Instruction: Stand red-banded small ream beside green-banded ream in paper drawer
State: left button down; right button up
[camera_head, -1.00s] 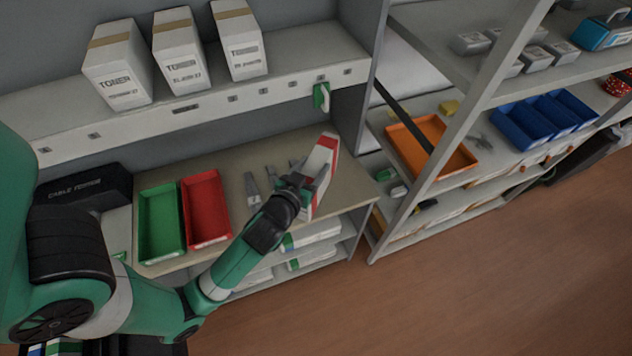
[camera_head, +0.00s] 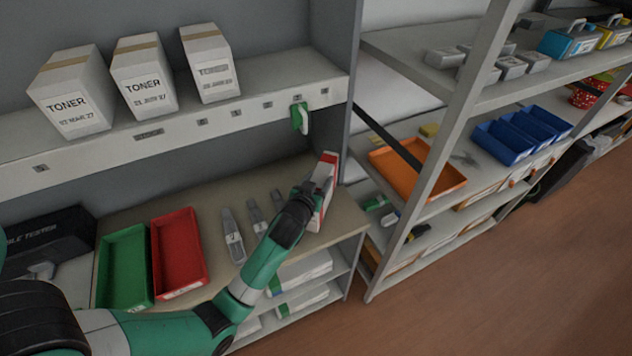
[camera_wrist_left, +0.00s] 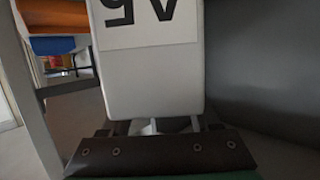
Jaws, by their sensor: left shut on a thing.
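My left gripper (camera_head: 308,193) is shut on the red-banded small ream (camera_head: 325,187), a white block with red at its edges. It holds the ream roughly upright, slightly tilted, at the right end of the bench; I cannot tell whether it touches the bench top. In the left wrist view the ream (camera_wrist_left: 150,75) fills the middle, with an upside-down "A5" label. White packs with green ends, possibly green-banded reams (camera_head: 302,272), lie flat on the shelves under the bench. I cannot make out a paper drawer. My right gripper is out of view.
The bench carries a green tray (camera_head: 124,268), a red tray (camera_head: 180,252) and several grey tools (camera_head: 232,236). Toner boxes (camera_head: 145,80) stand on the shelf above. An upright panel (camera_head: 336,40) is close right of the ream. An orange tray (camera_head: 418,172) sits on the right rack.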

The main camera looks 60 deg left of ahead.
pick_arm(q)
notch_tip(320, 180, down, 3)
jog(key=shift+w+a+f+b, duration=0.1)
jog(key=shift+w+a+b, duration=0.05)
jog(key=shift+b, duration=0.3)
jog(key=shift+w, duration=0.1)
jog(key=shift+f, duration=0.1)
jog(key=shift+c, duration=0.6)
grip_release()
jog(key=shift+f, duration=0.15)
